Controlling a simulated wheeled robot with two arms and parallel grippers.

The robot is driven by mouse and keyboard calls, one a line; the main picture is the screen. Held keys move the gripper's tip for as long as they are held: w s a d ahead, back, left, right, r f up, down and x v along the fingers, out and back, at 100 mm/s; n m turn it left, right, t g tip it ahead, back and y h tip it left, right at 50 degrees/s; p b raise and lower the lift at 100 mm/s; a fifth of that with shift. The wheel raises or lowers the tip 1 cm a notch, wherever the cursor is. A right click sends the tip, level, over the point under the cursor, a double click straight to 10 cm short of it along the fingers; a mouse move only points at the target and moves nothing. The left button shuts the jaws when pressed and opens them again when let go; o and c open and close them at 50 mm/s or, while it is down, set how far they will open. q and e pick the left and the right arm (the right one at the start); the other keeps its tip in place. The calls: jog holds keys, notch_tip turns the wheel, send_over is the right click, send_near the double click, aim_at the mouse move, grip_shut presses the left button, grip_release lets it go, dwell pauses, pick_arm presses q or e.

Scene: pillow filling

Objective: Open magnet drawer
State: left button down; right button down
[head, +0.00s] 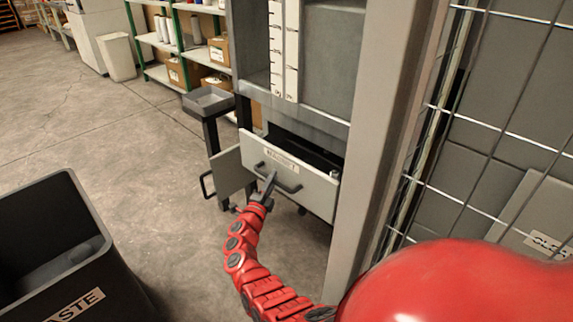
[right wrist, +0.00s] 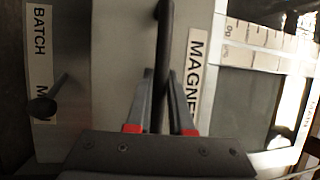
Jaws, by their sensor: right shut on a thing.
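The magnet drawer (head: 318,194) is a light grey front with a label and a dark bar handle (head: 290,187), in the cabinet at the centre of the head view. It stands out from the cabinet, with a dark gap behind its top edge. My right gripper (head: 269,187) is shut on the handle. In the right wrist view the black handle (right wrist: 165,45) runs between the fingers of the gripper (right wrist: 160,100), beside a label (right wrist: 196,75) reading "MAGNE", partly cut off. My left gripper is not in view.
A grey panel with a handle (head: 229,172) stands left below the drawer. A small grey tray on a stand (head: 208,101) is beside the cabinet. A black waste bin (head: 60,235) is at lower left. A wire mesh (head: 500,130) and post (head: 385,130) stand at right.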

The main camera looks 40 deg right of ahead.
jog(key=s+a, duration=0.1)
jog(key=a, duration=2)
jog(key=shift+s, duration=0.4)
jog(key=shift+d, duration=0.1)
jog(key=c, duration=0.8)
grip_release()
jog(key=b+v, duration=0.1)
jog(key=v, duration=1.6)
jog(key=shift+a, duration=0.2)
jog(key=shift+f, duration=0.1)
